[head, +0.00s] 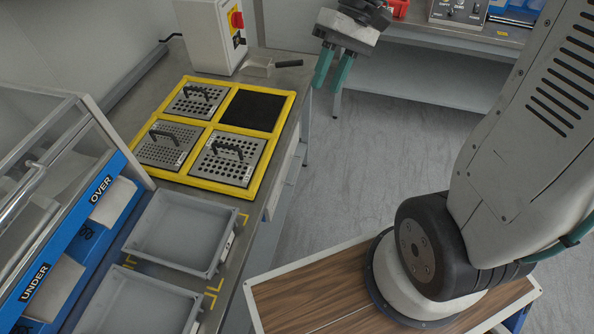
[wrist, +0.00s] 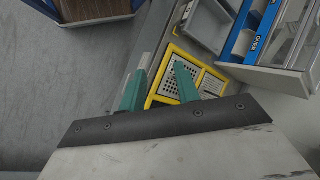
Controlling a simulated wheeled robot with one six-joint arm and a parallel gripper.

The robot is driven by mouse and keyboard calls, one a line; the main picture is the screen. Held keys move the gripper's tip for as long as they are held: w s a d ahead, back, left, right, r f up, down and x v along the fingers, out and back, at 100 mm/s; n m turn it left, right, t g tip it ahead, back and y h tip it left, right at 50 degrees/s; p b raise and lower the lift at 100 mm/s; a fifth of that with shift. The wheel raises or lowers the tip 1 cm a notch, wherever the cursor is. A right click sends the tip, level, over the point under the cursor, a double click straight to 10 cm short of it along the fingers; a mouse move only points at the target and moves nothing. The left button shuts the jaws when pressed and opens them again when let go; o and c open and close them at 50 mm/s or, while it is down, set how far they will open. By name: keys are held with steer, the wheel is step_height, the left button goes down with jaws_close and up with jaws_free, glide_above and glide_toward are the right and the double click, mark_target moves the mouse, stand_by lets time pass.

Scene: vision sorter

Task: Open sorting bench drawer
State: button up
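The sorting bench (head: 258,208) runs along the left of the head view, with a grey metal top. A pale panel on its right-hand side (head: 284,172) looks like a drawer front, seen at a steep angle; it appears closed, and I cannot make out a handle. My gripper (head: 332,72) hangs in the air beyond the bench's far right corner, teal fingers apart and empty, touching nothing. In the wrist view, my gripper's fingers (wrist: 158,88) show apart, with the bench (wrist: 168,38) beyond them.
A yellow frame (head: 262,155) holds several perforated plates with black handles. Grey bins (head: 227,222) and a blue OVER/UNDER unit (head: 120,170) stand nearer. A scoop (head: 258,67) and white switch box (head: 205,35) are at the back. The floor (head: 365,150) right of the bench is clear.

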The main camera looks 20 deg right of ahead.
steer(key=w+d+f+y, duration=0.2)
steer(key=w+f+y, duration=0.2)
steer(key=w+f, duration=0.6)
steer(key=m+y, duration=0.1)
steer(key=y, duration=0.2)
glide_above(298, 170)
steer(key=d, duration=0.5)
step_height(298, 170, down, 12)
step_height(298, 170, down, 26)
steer(key=s+d+r+m+t+y, duration=0.1)
steer(key=s+d+m+t+y, duration=0.2)
steer(key=t, duration=0.4)
steer(key=shift+m, duration=0.3)
steer(key=x, duration=0.8)
steer(key=shift+w+a+f, duration=0.15)
steer(key=shift+w+a, duration=0.1)
steer(key=shift+w, duration=0.25)
jaws_close()
